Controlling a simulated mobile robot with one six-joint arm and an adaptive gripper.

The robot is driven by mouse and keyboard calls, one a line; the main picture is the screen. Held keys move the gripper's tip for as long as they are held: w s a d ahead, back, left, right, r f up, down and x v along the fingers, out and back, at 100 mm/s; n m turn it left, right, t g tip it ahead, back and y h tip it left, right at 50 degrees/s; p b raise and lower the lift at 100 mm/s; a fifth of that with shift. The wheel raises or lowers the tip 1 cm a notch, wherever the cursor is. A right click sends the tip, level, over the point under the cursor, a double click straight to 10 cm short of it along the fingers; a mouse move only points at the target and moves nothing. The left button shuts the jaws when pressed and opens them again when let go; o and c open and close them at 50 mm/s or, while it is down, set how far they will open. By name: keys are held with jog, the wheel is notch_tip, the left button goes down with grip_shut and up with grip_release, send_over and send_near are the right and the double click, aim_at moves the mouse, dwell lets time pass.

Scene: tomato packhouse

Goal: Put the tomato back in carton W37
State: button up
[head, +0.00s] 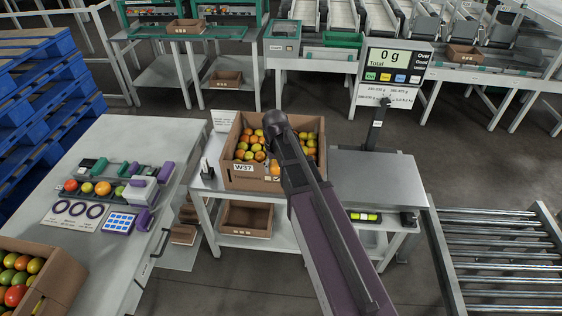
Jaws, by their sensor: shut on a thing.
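Carton W37 (240,181) is an open brown cardboard box with a W37 label on its front wall. It stands on the left part of the weighing bench and holds several orange, yellow and greenish tomatoes. My arm reaches in from the lower right, and my gripper (273,159) points down at the carton's front side, partly hidden by my dark wrist. It is shut on an orange tomato (275,169), which overlaps the top of the front wall in the picture. I cannot tell its exact height above the carton.
Right of the carton, the scale plate (375,180) is bare; its display (392,60) reads 0 g. The left table (110,140) holds tomatoes on a rack, ring gauges and a blue-white grid. Another tomato carton (50,262) is lower left. A roller conveyor (505,255) lies right.

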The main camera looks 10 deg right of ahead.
jog(key=shift+d, duration=0.2)
jog(key=d+f+n+b, duration=0.1)
jog(key=d+n, duration=0.1)
jog(key=d, duration=0.4)
jog(key=shift+d+f+n, duration=0.15)
jog(key=shift+d+n, duration=0.15)
jog(key=w+a, duration=0.1)
jog(key=w, duration=0.3)
jog(key=w+a+f+b, duration=0.1)
jog(key=w, duration=0.4)
jog(key=w+a, duration=0.1)
jog(key=w, duration=0.4)
jog(key=shift+w+f+b, duration=0.15)
jog(key=shift+b, duration=0.15)
jog(key=shift+w, duration=0.1)
jog(key=shift+w+a, duration=0.1)
jog(key=shift+w, duration=0.2)
jog(key=shift+w+a+f+b, duration=0.1)
jog(key=shift+w+f+b, duration=0.15)
jog(key=shift+f+b, duration=1.6)
